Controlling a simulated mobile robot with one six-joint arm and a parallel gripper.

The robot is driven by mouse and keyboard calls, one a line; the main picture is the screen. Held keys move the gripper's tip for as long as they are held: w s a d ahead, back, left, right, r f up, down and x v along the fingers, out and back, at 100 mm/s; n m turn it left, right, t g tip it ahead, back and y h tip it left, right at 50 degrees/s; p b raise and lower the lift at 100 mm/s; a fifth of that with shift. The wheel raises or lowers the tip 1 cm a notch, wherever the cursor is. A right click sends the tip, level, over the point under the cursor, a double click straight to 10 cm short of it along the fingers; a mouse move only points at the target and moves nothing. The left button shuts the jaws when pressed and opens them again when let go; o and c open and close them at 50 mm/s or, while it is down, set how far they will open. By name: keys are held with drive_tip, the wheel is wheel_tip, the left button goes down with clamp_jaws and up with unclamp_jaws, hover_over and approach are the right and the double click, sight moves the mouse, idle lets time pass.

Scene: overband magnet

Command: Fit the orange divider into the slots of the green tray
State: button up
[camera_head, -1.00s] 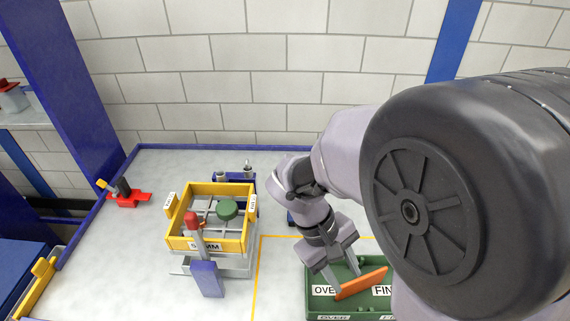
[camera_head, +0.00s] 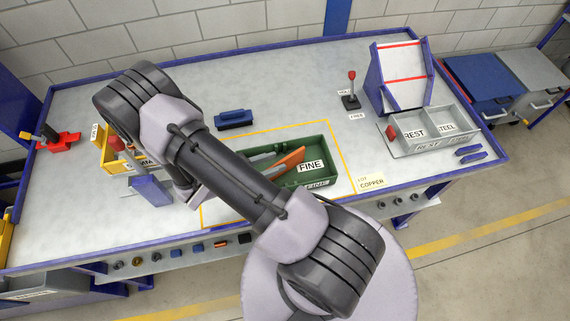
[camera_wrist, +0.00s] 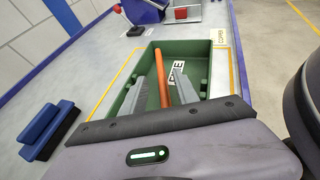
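The orange divider (camera_head: 288,162) is inside the green tray (camera_head: 322,148), standing along it to the left of the FINE label. In the wrist view the divider (camera_wrist: 161,78) is a narrow orange strip between the two grey fingers of my gripper (camera_wrist: 160,84). The fingers are apart, with a gap showing on each side of the strip. The green tray (camera_wrist: 203,52) surrounds the fingers. In the head view my arm covers the tray's left part and most of the gripper. The slots, and whether the divider's lower edge is seated in them, cannot be seen.
A yellow frame (camera_head: 116,159) stands left, with a blue block (camera_head: 151,190) beside it. A dark blue holder (camera_head: 234,119) lies behind the tray. A grey bin (camera_head: 440,122) and a blue-sided chute (camera_head: 397,72) stand right. The table between tray and grey bin is mostly clear.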

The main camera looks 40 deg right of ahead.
sight(284, 159)
drive_tip(key=x, duration=0.5)
drive_tip(key=shift+d+r, duration=0.1)
drive_tip(key=shift+c, duration=0.3)
clamp_jaws()
